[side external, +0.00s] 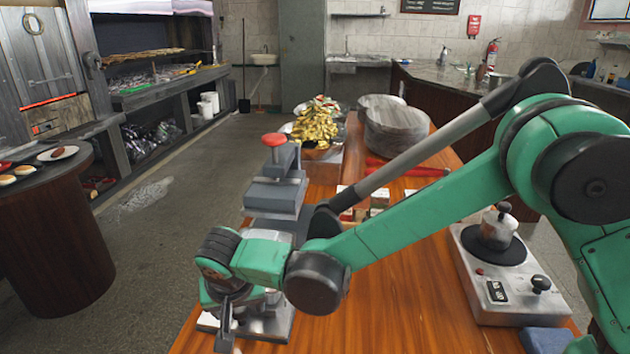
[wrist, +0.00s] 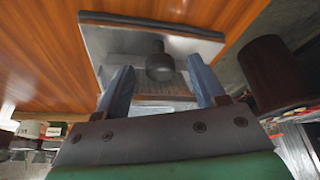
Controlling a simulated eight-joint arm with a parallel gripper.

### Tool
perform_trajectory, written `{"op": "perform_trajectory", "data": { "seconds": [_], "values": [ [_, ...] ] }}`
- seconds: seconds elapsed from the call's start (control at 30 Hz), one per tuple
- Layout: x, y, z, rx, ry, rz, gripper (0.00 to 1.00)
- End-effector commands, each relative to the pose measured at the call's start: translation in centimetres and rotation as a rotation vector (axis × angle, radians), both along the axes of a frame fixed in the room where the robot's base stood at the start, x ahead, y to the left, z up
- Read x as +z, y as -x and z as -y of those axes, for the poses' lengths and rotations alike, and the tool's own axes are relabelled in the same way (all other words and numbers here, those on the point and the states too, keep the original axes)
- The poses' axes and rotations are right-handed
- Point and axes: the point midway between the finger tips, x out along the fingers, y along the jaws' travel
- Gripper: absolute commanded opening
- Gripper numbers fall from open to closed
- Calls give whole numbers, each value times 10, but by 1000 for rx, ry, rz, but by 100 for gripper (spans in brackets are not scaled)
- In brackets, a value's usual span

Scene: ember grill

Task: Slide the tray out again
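A grey metal unit with a flat plate (side external: 270,328) stands at the near left end of the wooden table, partly hidden by my arm. In the wrist view its pale plate (wrist: 110,42) carries a dark round knob (wrist: 160,64). My gripper (wrist: 158,72) is open, with one blue-grey finger on each side of the knob and a gap to each. In the side view my gripper (side external: 226,325) points down at the unit's left edge. I cannot tell which part of the unit is the tray, or how far out it is.
A grey press with a red knob (side external: 274,140) stands just behind my wrist. A hot plate (side external: 490,285) with a small pot is at the right. Gold foil (side external: 315,125) and metal bowls (side external: 395,128) are at the back. A round side table (side external: 55,235) stands apart at left.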

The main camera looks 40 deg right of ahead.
Motion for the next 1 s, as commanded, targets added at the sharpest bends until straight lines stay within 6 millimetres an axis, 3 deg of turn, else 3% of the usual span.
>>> {"op": "perform_trajectory", "data": {
  "seconds": [0.3,0.7,1.0],
  "values": [
    [2,1,-1,1,-2,0,64],
    [47,18,-8,2,0,0,64],
    [52,20,-8,0,-1,0,64]
  ]
}}
